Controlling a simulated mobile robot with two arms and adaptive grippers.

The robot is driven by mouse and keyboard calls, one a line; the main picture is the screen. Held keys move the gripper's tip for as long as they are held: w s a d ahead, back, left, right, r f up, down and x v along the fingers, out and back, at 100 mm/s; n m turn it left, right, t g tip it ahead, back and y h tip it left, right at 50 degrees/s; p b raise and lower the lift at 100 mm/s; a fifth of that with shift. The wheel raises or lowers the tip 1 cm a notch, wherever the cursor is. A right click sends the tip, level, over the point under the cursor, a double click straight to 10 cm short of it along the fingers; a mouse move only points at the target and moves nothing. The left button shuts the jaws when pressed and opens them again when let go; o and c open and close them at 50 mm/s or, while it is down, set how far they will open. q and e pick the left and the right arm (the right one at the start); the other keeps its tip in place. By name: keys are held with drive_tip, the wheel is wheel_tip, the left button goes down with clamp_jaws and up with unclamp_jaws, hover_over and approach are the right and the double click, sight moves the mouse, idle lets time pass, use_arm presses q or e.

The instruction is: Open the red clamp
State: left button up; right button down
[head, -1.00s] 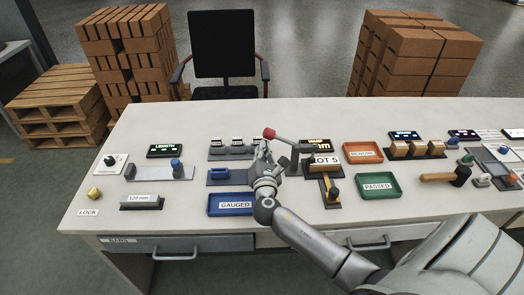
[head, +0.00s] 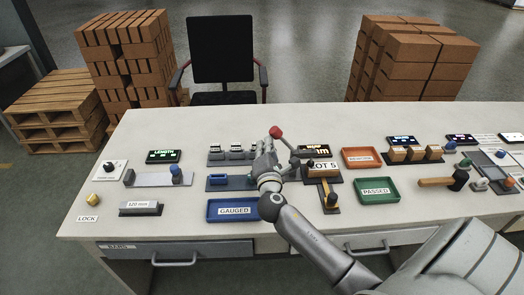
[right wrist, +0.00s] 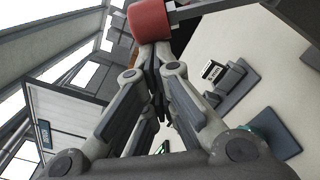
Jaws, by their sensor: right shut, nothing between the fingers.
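The red clamp knob (head: 276,131) sits at the end of a dark lever that slopes up and left from the clamp's base, beside the block with the LOT 5 label (head: 322,166). In the right wrist view the red knob (right wrist: 150,20) is large, right at my fingertips. My right gripper (head: 268,146) is shut and empty, just left of and below the knob. Its fingertips (right wrist: 152,52) seem to press against the knob's side, though contact is not certain. Part of the lever is hidden behind my gripper. My left gripper is not in view.
A blue GAUGED tray (head: 213,218) lies below my right arm. An orange tray (head: 350,164) and a green PASSED tray (head: 392,197) lie to the right. The bench top (head: 150,128) is clear at the back left.

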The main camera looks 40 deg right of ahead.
sight(275, 133)
drive_tip(key=r+m, duration=0.1)
drive_tip(key=s+d+r+m, duration=0.1)
drive_tip(key=m, duration=0.1)
drive_tip(key=d+r+m, duration=0.1)
drive_tip(key=shift+s+d+r+m, duration=0.15)
drive_tip(key=shift+s+d+m, duration=0.1)
drive_tip(key=shift+m, duration=0.05)
drive_tip(key=shift+s+d+r+m+p, duration=0.2)
drive_tip(key=shift+s+d+r+m, duration=0.25)
drive_tip(key=shift+m, duration=0.3)
drive_tip(key=shift+s+d+r+m+p, duration=0.2)
drive_tip(key=shift+d+m, duration=0.35)
drive_tip(key=shift+m, duration=0.2)
